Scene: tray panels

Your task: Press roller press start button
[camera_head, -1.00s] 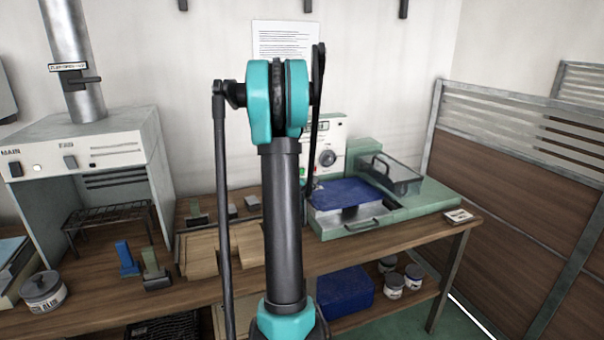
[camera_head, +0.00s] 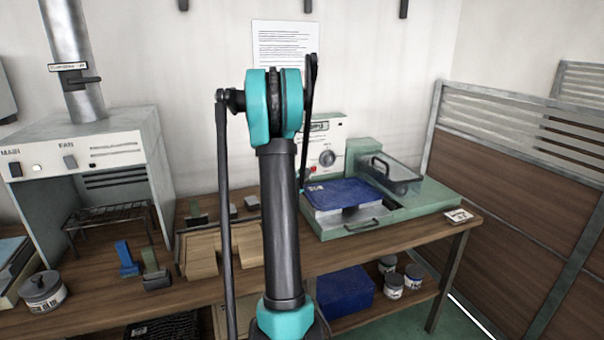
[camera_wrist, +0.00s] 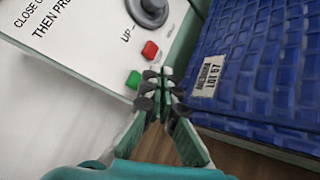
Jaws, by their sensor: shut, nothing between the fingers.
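The roller press (camera_head: 420,200) stands at the right of the bench, with a white control panel (camera_head: 335,143). In the wrist view the panel carries a green button (camera_wrist: 133,79), a red button (camera_wrist: 150,49) and a dark knob (camera_wrist: 150,12). I cannot read any label beside the green button. My gripper (camera_wrist: 157,82) is shut and empty. Its tips show just right of the green button and below the red one; I cannot tell if they touch the panel. In the head view my arm hides the gripper and the green button.
A blue textured block (camera_wrist: 255,75) with a white label lies close right of my gripper; it also shows on the press (camera_head: 340,192). Wooden blocks (camera_head: 203,245) and a fume hood (camera_head: 75,150) are left.

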